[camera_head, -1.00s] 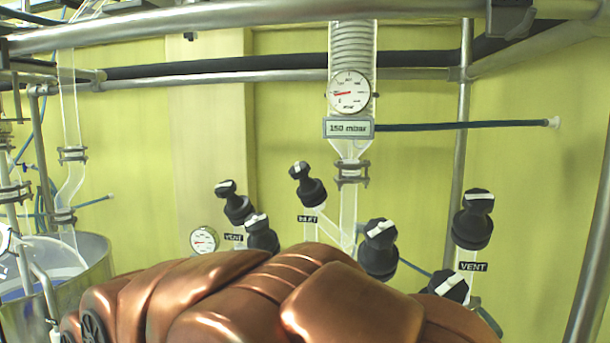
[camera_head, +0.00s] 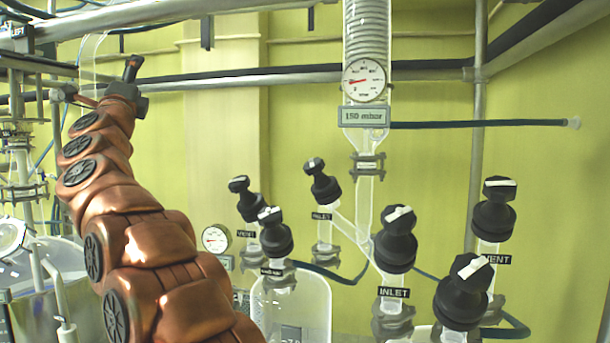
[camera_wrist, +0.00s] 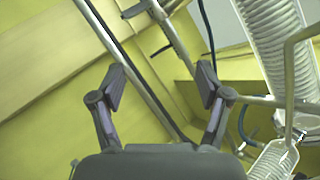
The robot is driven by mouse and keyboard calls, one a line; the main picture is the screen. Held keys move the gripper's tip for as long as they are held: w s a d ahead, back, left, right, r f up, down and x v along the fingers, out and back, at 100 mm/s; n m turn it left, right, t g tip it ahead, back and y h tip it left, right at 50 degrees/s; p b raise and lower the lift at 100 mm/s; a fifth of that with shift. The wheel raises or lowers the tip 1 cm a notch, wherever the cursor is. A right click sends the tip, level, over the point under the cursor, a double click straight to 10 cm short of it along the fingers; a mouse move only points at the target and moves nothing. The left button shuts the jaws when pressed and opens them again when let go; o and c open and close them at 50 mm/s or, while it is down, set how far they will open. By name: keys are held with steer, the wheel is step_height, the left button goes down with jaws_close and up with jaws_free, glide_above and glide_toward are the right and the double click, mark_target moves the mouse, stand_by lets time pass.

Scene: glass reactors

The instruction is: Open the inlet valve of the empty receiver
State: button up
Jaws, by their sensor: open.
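Two groups of black-knobbed valves with white-marked tops show in the head view. The left group has an INLET valve (camera_head: 322,185), a VENT valve (camera_head: 247,203) and a third valve (camera_head: 272,238) with a partly hidden label. The right group has an INLET valve (camera_head: 396,245), a VENT valve (camera_head: 494,212) and a third valve (camera_head: 462,295). A clear receiver (camera_head: 300,305) shows below the left group; the right one is mostly below the picture. I cannot tell which is empty. My gripper (camera_wrist: 161,85) is open and empty, raised at upper left, far from the valves.
A dial gauge (camera_head: 365,80) and a 150 mbar display (camera_head: 365,116) sit on the central glass column. Metal rails (camera_head: 250,84) cross behind. A smaller gauge (camera_head: 215,238) stands left of the valves. A metal vessel and glassware stand at far left. Coiled glass shows in the wrist view (camera_wrist: 268,40).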

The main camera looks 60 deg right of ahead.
steer(key=s+d+m+g+h+b, duration=0.1)
steer(key=s+d+m+g+h, duration=0.6)
steer(key=m+g, duration=0.45)
steer(key=m+g+y+b, duration=0.2)
steer(key=m+g+y, duration=0.7)
steer(key=m+g, duration=0.85)
glide_toward(313, 168)
steer(key=s+d, duration=0.1)
steer(key=d, duration=0.2)
steer(key=s+d+m+t, duration=0.1)
steer(key=d, duration=0.3)
steer(key=s+d+t, duration=0.1)
steer(key=s+d, duration=0.1)
steer(key=d, duration=0.1)
steer(key=shift+s+d+r+m, duration=0.2)
steer(key=shift+r+m, duration=0.1)
steer(key=shift+r, duration=0.1)
steer(key=c, duration=1.2)
steer(key=shift+o, duration=0.2)
steer(key=shift+f+n+t+h+b, duration=0.15)
steer(key=shift+n+t+h+b, duration=0.35)
steer(key=shift+b, duration=0.5)
